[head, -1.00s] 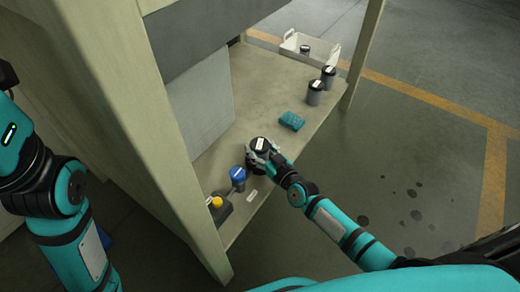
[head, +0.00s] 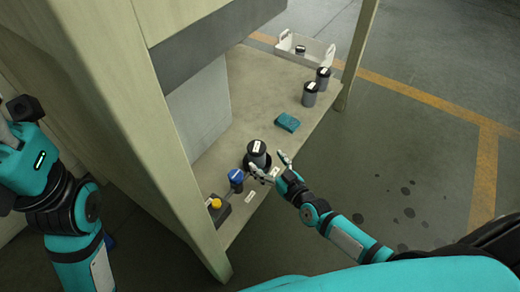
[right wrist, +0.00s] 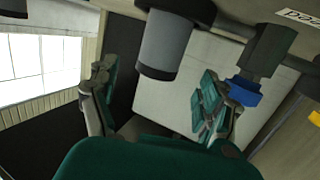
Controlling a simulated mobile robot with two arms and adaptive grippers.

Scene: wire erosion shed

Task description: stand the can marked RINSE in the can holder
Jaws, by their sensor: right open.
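A grey can with a black lid and a white label (head: 257,148) stands upright near the shelf's front edge. Its base sits inside a dark round ring, which looks like the can holder (head: 246,164). The label is too small to read. My right gripper (head: 266,163) is open just in front of the can, its fingers apart and holding nothing. In the right wrist view the can (right wrist: 165,45) appears upside down, beyond the open fingers (right wrist: 155,85) and clear of them. My left arm is at the left edge; its fingers cannot be made out.
A blue-topped item (head: 236,176) and a box with a yellow button (head: 215,204) stand left of the can. A teal block (head: 287,122) and two more dark-lidded cans (head: 309,95) (head: 323,77) are farther back. A white tray (head: 319,52) holds another. A shelf post stands at left.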

